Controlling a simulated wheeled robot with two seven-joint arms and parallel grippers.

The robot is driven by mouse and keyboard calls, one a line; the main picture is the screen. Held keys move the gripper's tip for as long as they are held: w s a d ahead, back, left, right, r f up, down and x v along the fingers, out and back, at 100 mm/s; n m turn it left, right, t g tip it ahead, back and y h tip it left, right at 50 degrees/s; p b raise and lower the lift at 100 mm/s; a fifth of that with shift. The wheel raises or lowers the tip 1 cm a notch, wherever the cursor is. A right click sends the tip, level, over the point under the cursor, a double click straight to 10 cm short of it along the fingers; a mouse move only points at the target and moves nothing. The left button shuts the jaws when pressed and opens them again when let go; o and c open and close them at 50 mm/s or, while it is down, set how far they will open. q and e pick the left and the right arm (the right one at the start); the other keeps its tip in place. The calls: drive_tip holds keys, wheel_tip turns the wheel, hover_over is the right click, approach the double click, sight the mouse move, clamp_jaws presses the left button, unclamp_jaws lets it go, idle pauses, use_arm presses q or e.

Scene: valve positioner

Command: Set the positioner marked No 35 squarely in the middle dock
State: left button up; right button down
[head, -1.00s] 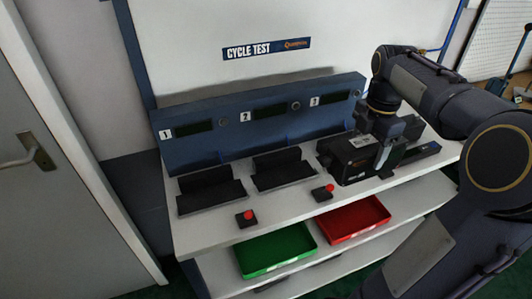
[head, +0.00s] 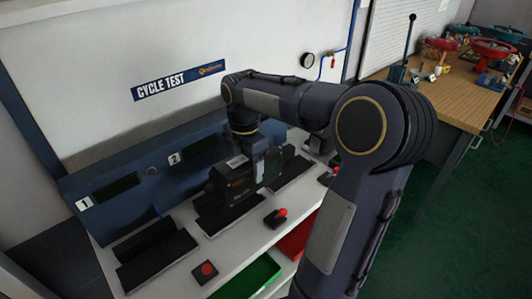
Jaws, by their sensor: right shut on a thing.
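A dark, boxy positioner (head: 230,184) with a small pale label is at the middle dock (head: 210,222), below the panel's number 2. The label is too small to read. My right gripper (head: 262,170) is shut on the positioner from above, at its right part. The positioner looks roughly in line with the dock and covers much of it. I cannot tell whether it rests in the dock or hangs just above it. My right arm crosses the view in front of the panel's number 3. My left gripper is not in view.
The left dock (head: 158,256) and right dock (head: 292,178) look empty. Red buttons (head: 206,268) stand in front of the docks. A green tray (head: 245,282) and a red tray (head: 297,240) sit on the lower shelf. A wooden bench (head: 440,95) with valves is at right.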

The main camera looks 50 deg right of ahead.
drive_tip(key=w+a+f, duration=0.2)
drive_tip(key=f, duration=0.1)
drive_tip(key=a+f, duration=0.2)
drive_tip(key=shift+w+f, duration=0.1)
drive_tip(key=shift+w, duration=0.3)
drive_tip(key=f, duration=0.3)
drive_tip(key=shift+w+a, duration=0.2)
drive_tip(key=shift+a, duration=0.1)
drive_tip(key=shift+f, duration=0.45)
drive_tip(key=shift+f, duration=0.25)
drive_tip(key=shift+c, duration=1.2)
unclamp_jaws()
drive_tip(key=shift+s+f, duration=0.1)
drive_tip(key=shift+s, duration=0.15)
drive_tip(key=shift+b, duration=0.3)
